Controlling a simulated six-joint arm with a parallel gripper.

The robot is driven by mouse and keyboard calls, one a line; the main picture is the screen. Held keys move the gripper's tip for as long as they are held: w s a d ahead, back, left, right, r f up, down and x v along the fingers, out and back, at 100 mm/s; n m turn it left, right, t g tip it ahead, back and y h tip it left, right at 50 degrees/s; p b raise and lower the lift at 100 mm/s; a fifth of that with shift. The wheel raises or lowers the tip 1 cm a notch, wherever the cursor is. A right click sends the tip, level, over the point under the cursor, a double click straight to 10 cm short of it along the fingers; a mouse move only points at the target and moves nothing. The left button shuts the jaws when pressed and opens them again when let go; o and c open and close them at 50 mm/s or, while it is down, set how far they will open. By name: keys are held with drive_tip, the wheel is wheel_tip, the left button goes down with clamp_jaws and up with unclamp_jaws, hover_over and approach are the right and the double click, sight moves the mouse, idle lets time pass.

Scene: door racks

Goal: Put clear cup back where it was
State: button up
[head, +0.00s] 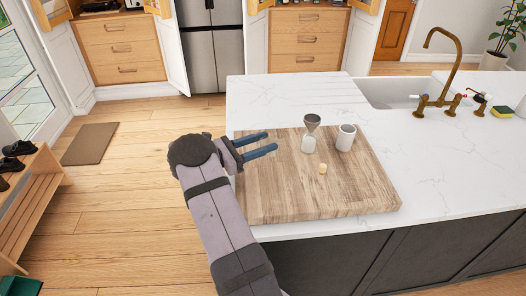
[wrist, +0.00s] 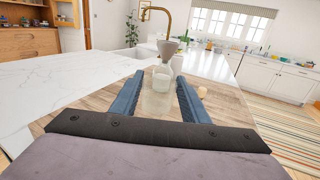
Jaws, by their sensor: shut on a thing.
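My gripper (head: 262,145) reaches in from the left over the left part of the wooden board (head: 355,195). In the wrist view its two blue fingers (wrist: 157,98) stand on either side of a clear cup (wrist: 155,104), and they are shut on it. The cup is see-through and hard to make out between the fingers in the head view. I cannot tell whether its base touches the board.
Beyond the fingers, a small whitish jar (head: 308,145) stands on the board with a grey funnel-shaped piece (head: 312,121) at its top. A white cup (head: 346,138) and a small cork-like piece (head: 322,168) are close by. The board's right and front parts are clear.

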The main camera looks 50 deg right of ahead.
drive_tip(key=shift+f+p, duration=0.65)
drive_tip(key=shift+f, duration=1.4)
drive_tip(key=shift+f, duration=0.1)
drive_tip(key=o, duration=1.2)
drive_tip(key=shift+c, duration=0.2)
drive_tip(key=shift+w+a+b, duration=0.15)
drive_tip(key=shift+a+b, duration=0.15)
drive_tip(key=b+v, duration=0.5)
drive_tip(key=v, duration=0.6)
drive_tip(key=shift+a, duration=0.15)
